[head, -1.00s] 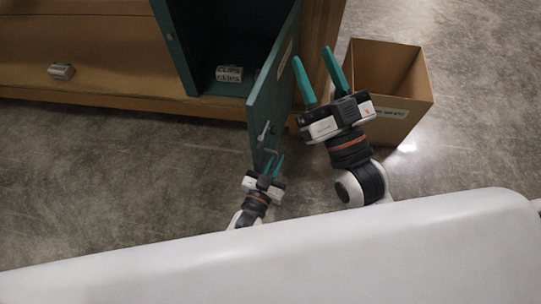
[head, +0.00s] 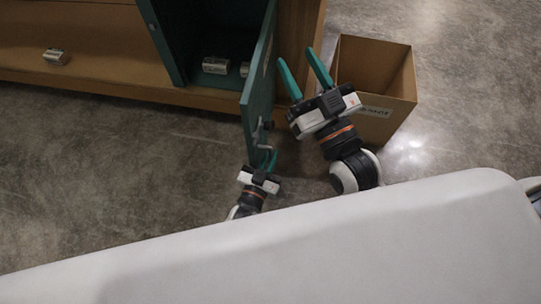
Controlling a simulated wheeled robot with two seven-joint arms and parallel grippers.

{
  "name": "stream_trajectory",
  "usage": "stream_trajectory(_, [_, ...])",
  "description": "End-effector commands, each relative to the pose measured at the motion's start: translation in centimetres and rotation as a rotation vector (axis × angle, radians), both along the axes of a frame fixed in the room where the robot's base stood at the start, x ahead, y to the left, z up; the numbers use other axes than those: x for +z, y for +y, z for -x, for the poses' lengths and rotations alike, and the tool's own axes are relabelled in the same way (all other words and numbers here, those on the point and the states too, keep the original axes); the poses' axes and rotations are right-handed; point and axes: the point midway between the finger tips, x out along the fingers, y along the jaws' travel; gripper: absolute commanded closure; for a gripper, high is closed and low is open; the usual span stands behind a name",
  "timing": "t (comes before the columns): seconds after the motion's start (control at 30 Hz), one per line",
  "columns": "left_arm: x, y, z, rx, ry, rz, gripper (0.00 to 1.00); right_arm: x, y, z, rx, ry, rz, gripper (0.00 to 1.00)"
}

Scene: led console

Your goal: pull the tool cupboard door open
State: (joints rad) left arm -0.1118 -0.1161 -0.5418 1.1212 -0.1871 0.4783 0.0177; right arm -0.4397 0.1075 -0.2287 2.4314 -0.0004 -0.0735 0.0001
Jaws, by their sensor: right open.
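The tool cupboard (head: 163,42) is dark teal and set in a wooden bench at the top of the head view. Its door (head: 260,72) stands open toward me, seen nearly edge-on, with a grey bar handle (head: 257,133) low on its outer face. My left gripper (head: 267,159) is at the lower end of the handle, its fingers close to the bar. Whether they are closed on it is too small to tell. My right gripper (head: 300,72) is open and empty, to the right of the door, with its fingers pointing up the picture.
A cardboard box (head: 385,100) stands on the floor right of my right gripper. A small white box (head: 56,56) lies on the bench at left. The floor at left is clear.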

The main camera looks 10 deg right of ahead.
Motion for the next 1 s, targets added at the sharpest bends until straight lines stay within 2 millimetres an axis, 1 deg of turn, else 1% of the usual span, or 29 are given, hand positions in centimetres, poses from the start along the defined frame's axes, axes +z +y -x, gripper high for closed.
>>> stream_trajectory(0.03, [0.3,0.0,-0.4,0.004,-0.006,0.003,0.85,0.0,0.0,0.0,0.000,0.000,0.000,0.58])
stream_trajectory(0.3, [0.2,0.1,-0.1,0.002,-0.002,0.002,0.85,0.0,0.0,0.0,0.000,-0.001,0.000,0.58])
stream_trajectory(0.4, [0.2,0.3,0.3,0.002,-0.002,0.001,0.85,-0.1,0.0,-0.1,0.000,0.018,0.005,0.58])
stream_trajectory(0.57, [0.2,1.5,1.9,0.002,0.001,-0.001,0.85,-2.2,-0.2,-0.4,-0.008,0.159,0.043,0.58])
stream_trajectory(0.67, [0.2,2.6,3.4,0.002,0.001,-0.001,0.85,-4.0,-0.5,-0.5,-0.015,0.277,0.074,0.58])
stream_trajectory(0.8, [0.2,4.2,5.6,0.002,0.001,0.000,0.85,-6.6,-1.0,-0.2,-0.026,0.442,0.115,0.58])
stream_trajectory(1.0, [0.2,6.1,8.3,0.003,-0.001,0.002,0.85,-9.4,-1.7,0.8,-0.037,0.620,0.159,0.58])
